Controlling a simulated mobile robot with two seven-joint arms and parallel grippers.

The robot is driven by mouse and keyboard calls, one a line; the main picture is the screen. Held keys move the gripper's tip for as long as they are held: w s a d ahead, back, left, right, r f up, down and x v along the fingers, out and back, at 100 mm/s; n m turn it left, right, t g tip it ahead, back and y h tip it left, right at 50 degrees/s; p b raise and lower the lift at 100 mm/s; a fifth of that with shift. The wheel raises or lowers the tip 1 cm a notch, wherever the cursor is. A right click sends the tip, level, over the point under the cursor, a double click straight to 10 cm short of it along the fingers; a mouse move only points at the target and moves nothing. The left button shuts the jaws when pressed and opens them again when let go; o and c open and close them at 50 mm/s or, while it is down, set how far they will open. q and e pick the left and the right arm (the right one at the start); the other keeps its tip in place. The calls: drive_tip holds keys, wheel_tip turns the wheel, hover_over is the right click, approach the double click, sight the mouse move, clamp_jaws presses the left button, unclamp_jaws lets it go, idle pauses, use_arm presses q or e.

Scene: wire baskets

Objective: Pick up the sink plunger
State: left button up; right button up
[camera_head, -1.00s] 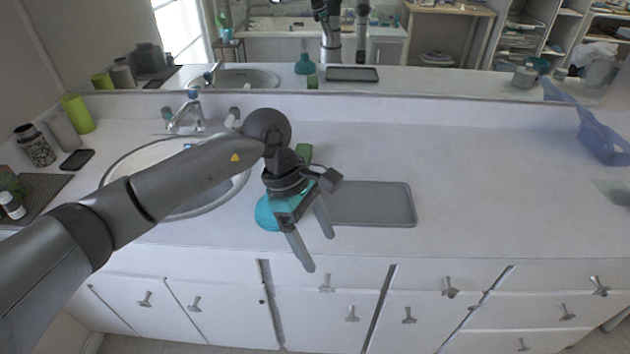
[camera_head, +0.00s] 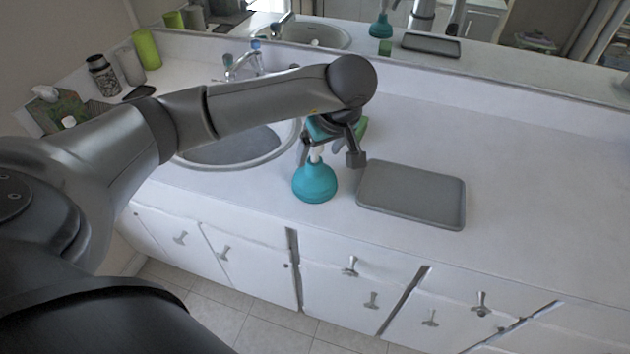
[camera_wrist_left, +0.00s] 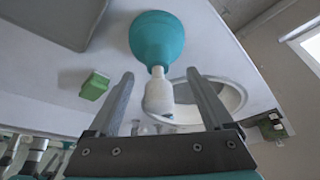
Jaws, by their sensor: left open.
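The sink plunger has a teal rubber bell (camera_head: 315,183) standing rim down on the white counter, between the sink and a grey tray. Its pale handle (camera_head: 316,155) points up and is partly hidden by my left gripper (camera_head: 320,144). In the left wrist view the bell (camera_wrist_left: 157,40) is beyond the fingertips, and the white handle (camera_wrist_left: 158,95) shows between the two spread fingers, with a gap on each side. My left gripper is open. My right gripper is out of view.
The grey tray (camera_head: 411,194) lies right of the plunger. The sink (camera_head: 240,150) with its faucet (camera_head: 245,64) is to the left. A green block (camera_wrist_left: 94,86) stands close behind the plunger. Cups and a dark jar (camera_head: 103,75) stand at the far left. The right counter is clear.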

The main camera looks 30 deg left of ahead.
sight(316, 162)
use_arm(q)
drive_tip(key=x, duration=0.5)
drive_tip(key=shift+w+f+b, duration=0.25)
drive_tip(key=shift+f+b, duration=0.1)
drive_tip(key=shift+b, duration=0.05)
clamp_jaws()
idle(0.4)
drive_tip(key=shift+w+r, duration=0.1)
idle(0.6)
